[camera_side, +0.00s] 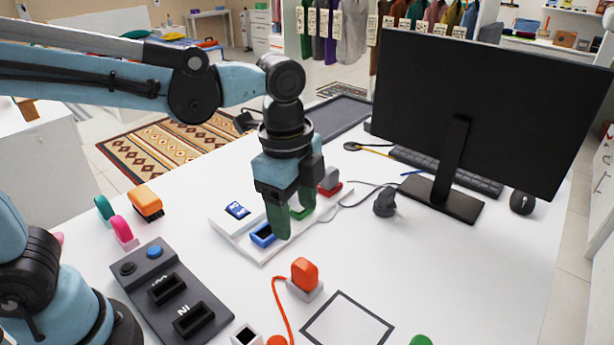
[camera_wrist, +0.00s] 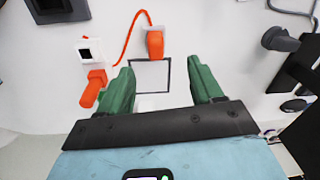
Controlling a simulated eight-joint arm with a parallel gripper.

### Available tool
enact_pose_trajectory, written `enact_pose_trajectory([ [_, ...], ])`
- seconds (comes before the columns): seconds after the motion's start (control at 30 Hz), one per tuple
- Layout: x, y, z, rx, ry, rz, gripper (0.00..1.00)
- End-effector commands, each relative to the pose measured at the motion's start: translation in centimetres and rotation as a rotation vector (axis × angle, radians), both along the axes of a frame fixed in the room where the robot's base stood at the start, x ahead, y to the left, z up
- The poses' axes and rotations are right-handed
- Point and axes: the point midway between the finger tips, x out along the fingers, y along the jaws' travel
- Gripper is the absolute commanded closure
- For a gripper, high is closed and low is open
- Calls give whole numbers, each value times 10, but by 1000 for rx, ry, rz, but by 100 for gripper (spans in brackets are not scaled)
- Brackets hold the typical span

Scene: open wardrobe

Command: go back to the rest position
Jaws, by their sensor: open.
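My gripper (camera_side: 292,224) points down over the white board (camera_side: 225,226) near the middle of the table in the side view. Its green fingers are apart, with nothing seen between them. One finger overlaps the blue socket (camera_side: 262,236) on the board in the picture; I cannot tell whether they touch. In the wrist view my gripper (camera_wrist: 162,68) shows both fingers spread, with a black-outlined square (camera_wrist: 150,75) on the table beyond them.
The orange plug (camera_side: 305,272) on a grey base and its orange cable lie in front. A dark button box (camera_side: 158,293) is at front left. A grey plug (camera_side: 384,203) lies between. The table's right front is mostly clear.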

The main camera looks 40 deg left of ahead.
Motion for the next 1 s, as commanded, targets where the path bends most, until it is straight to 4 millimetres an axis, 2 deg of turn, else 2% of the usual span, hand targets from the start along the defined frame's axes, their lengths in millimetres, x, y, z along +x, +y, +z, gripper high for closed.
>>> enact_pose_trajectory([
  [0.03, -2, 14, 1, -19, -33, 99, 35],
  [0.3, -14, 81, 0, -194, -248, 740, 35],
  [0.5, -25, 118, -7, -349, -378, 1132, 35],
  [0.7, -30, 135, -12, -441, -439, 1319, 35],
  [1.0, -31, 136, -12, -455, -446, 1343, 35],
])
